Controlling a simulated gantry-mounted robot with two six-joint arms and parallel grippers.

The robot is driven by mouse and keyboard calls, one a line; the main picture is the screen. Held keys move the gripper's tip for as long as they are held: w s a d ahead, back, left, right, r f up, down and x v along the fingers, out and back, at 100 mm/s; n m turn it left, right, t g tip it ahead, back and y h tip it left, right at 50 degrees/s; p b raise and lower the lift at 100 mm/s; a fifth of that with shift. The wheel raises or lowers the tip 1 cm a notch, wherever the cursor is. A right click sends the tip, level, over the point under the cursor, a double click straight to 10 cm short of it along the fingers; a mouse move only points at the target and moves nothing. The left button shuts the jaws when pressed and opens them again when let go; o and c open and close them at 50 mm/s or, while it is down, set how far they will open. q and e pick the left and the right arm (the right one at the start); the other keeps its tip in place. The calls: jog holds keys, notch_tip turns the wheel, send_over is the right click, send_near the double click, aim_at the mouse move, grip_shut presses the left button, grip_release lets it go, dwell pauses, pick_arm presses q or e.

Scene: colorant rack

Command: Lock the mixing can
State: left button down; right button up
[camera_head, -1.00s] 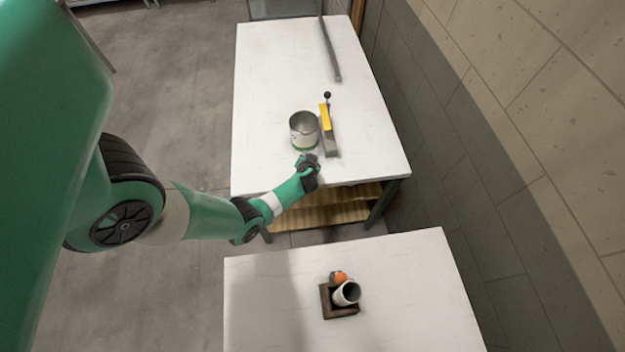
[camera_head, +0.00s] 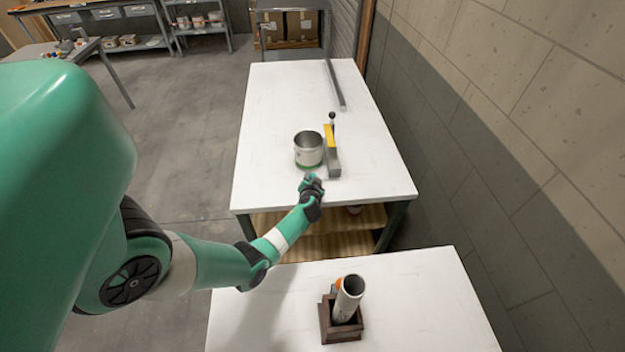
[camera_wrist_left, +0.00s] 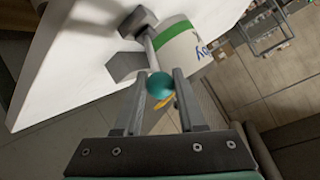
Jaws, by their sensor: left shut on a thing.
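The mixing can (camera_head: 309,151), an open grey metal can with a green band at its base, stands upright on the far white table. In the left wrist view its white side with a green stripe (camera_wrist_left: 186,45) shows. A grey lock fixture (camera_head: 333,163) with a yellow part (camera_head: 329,137) and a black knob (camera_head: 332,115) stands just right of the can. My left gripper (camera_head: 313,181) is at the can's near side, by the table's front edge. In the wrist view it is shut on a teal ball knob (camera_wrist_left: 160,85). My right gripper is not in view.
A long grey bar (camera_head: 335,85) lies at the far table's right side. A nearer white table (camera_head: 425,300) holds a dark wooden holder (camera_head: 345,331) with a tilted pale tube (camera_head: 348,297) and something orange. A wall runs along the right. Much of the far table is clear.

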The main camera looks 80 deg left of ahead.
pick_arm(q)
jog(key=c, duration=0.8)
grip_release()
jog(key=shift+d+f, duration=0.1)
jog(key=shift+d+r, duration=0.35)
jog(key=p+v, duration=0.3)
jog(key=v, duration=0.7)
jog(key=shift+s+d+r, duration=0.1)
jog(key=shift+d, duration=0.25)
